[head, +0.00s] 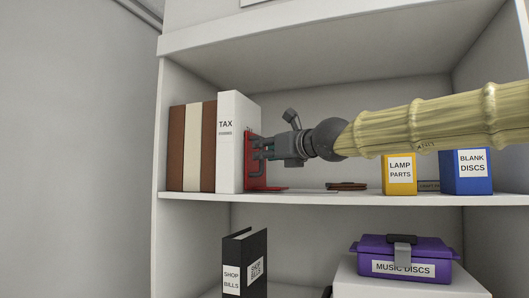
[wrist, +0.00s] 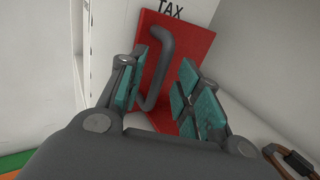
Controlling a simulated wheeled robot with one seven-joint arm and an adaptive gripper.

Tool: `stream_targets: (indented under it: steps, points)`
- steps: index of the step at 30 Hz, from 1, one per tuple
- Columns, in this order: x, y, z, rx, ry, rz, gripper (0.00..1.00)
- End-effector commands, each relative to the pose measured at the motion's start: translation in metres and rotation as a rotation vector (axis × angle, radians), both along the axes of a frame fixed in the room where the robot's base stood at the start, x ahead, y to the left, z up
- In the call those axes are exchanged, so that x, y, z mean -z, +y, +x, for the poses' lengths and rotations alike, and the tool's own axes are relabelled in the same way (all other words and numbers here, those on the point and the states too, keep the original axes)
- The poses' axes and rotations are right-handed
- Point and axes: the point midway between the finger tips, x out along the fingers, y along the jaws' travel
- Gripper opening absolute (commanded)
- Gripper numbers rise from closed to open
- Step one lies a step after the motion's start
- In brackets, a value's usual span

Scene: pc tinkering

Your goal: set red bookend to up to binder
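The red bookend (head: 268,188) stands upright on the upper shelf, its plate at the right side of the white TAX binder (head: 228,160). In the wrist view the bookend (wrist: 197,45) lies flat along or very near the binder (wrist: 108,35); I cannot tell if they touch. My gripper (head: 259,155) is at the bookend from the right. In the wrist view my gripper (wrist: 165,85) is open, with the bookend's grey handle (wrist: 161,60) between its teal pads. The left pad is close to the handle and a gap shows on the right.
Brown and cream books (head: 192,150) stand left of the binder. A yellow LAMP PARTS box (head: 399,185) and a blue BLANK DISCS box (head: 466,185) stand to the right, below my arm. A small brown item (head: 347,186) lies between. A purple box (head: 405,250) is below.

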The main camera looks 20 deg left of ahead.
Motion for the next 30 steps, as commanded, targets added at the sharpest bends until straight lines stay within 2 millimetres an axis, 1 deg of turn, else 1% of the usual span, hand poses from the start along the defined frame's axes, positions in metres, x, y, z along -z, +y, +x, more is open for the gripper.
stream_targets:
  steps: [1,8,9,15,21,30]
  points:
    - [-0.001,-0.008,-0.004,0.002,-0.001,0.0,0.34]
    - [-0.001,-0.038,-0.028,0.0,-0.001,0.001,0.34]
    - [-0.001,-0.045,-0.031,0.001,0.0,0.002,0.34]
    - [-0.001,-0.07,-0.049,0.001,0.0,0.001,0.34]
    - [0.0,-0.082,-0.058,0.001,0.001,0.002,0.34]
    - [0.0,-0.084,-0.059,0.0,0.002,0.001,0.34]
